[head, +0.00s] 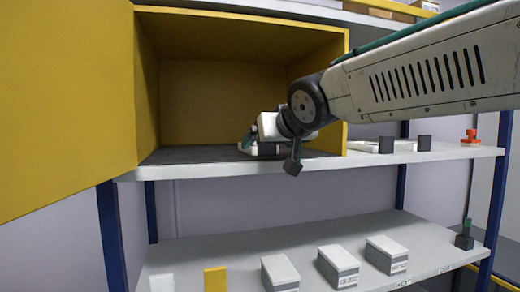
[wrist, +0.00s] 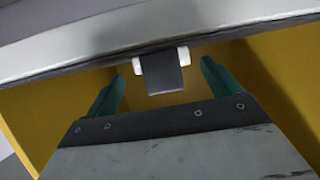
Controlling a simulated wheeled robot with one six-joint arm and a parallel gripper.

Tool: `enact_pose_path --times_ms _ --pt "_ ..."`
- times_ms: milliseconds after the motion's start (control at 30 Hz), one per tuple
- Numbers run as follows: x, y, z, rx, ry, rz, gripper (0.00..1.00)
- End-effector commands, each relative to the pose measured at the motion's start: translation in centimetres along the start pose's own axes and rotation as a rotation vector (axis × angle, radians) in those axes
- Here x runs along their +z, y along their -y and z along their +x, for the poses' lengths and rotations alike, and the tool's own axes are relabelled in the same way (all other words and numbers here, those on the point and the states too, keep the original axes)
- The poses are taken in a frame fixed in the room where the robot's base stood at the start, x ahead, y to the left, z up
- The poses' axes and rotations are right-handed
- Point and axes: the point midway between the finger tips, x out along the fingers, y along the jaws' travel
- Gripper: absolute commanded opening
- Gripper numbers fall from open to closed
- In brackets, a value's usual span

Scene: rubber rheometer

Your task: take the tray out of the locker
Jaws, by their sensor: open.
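The yellow locker (head: 235,12) stands on the upper shelf with its door (head: 65,100) swung open to the left. My gripper (head: 249,141) is inside the locker, low and close to its dark floor. In the wrist view its two green fingers (wrist: 162,72) are apart. A dark block with white ends (wrist: 162,74) shows between the fingertips, with gaps on both sides. It may be part of the tray, but I cannot tell. No clear outline of the tray shows in the head view, where my arm and gripper cover the locker's right part.
The upper shelf's front edge (head: 230,168) runs below the locker opening. Right of the locker are dark blocks (head: 386,145) and an orange item (head: 470,137). The lower shelf holds several grey-and-white boxes (head: 338,266) and a yellow block (head: 215,279). The locker's left interior looks empty.

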Motion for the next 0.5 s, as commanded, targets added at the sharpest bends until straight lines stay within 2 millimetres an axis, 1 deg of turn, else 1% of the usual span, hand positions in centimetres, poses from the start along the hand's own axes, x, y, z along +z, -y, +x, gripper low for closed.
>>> enact_pose_path --times_ms 100,233,333,500 --pt "-0.4 0.3 1.9 -0.001 0.003 -0.001 0.89" --pt "-0.6 0.3 3.7 0.001 0.003 -0.001 0.89" --pt "-0.6 0.2 4.4 0.002 0.002 0.000 0.89" --pt "-0.6 0.1 4.5 0.003 0.001 0.001 0.89"
